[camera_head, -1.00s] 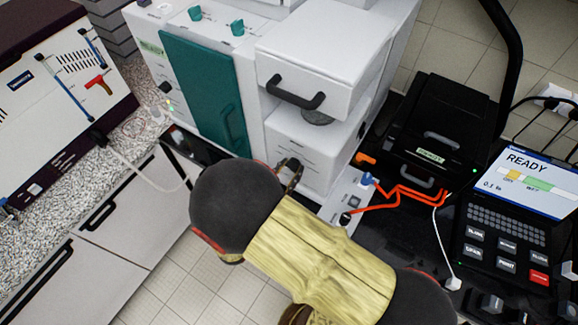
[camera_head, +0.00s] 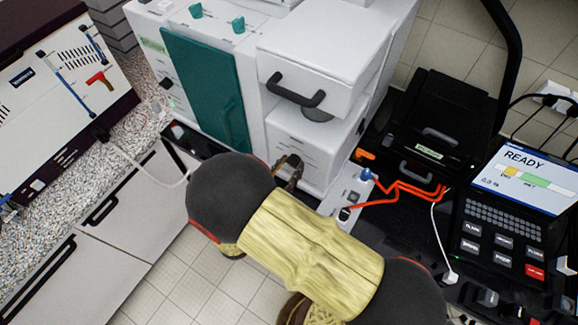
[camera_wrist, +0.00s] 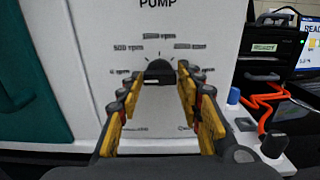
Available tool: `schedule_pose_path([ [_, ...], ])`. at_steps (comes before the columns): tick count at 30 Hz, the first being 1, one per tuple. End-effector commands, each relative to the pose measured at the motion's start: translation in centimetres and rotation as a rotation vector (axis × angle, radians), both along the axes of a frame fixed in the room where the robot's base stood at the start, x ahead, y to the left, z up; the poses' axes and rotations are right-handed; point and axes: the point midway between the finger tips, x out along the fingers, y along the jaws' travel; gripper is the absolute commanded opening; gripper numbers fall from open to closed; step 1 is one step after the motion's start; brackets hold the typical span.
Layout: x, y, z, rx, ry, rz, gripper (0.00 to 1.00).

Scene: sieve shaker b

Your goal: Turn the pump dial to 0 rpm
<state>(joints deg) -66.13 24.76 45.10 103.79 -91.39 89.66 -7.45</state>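The pump dial (camera_wrist: 159,70) is a dark rounded knob on the white pump panel (camera_wrist: 160,40), below the word PUMP. Speed labels ring it; the 0 rpm label (camera_wrist: 120,71) is at its left and a 500 rpm label at its upper left. My gripper (camera_wrist: 161,80) is open in the wrist view, its yellow-padded fingers to the left and right of the dial with gaps showing. I cannot tell whether they touch it or where the dial points. In the head view my gripper (camera_head: 292,172) is at the front of the white pump unit (camera_head: 318,143), and the dial is mostly hidden.
A white drawer with a dark handle (camera_head: 295,92) juts out above the pump panel. A teal door (camera_head: 205,92) stands to its left. At the right are a small control box (camera_head: 345,190) with orange cables (camera_head: 405,190), a black device (camera_head: 440,120) and a READY display (camera_head: 525,175).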

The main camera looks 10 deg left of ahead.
Motion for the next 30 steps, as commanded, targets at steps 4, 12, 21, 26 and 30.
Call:
schedule_pose_path([
  [4, 0.0, 0.0, 0.1, 0.001, -0.002, 0.000, 0.46],
  [12, 0.0, 0.1, 0.2, 0.003, -0.004, -0.001, 0.50],
  [21, -1.6, 0.9, 0.2, 0.003, -0.004, 0.003, 0.50],
  [26, -4.4, 2.0, 0.2, 0.003, -0.004, 0.005, 0.50],
  [30, -6.9, 3.1, 0.1, 0.003, -0.004, 0.005, 0.50],
])
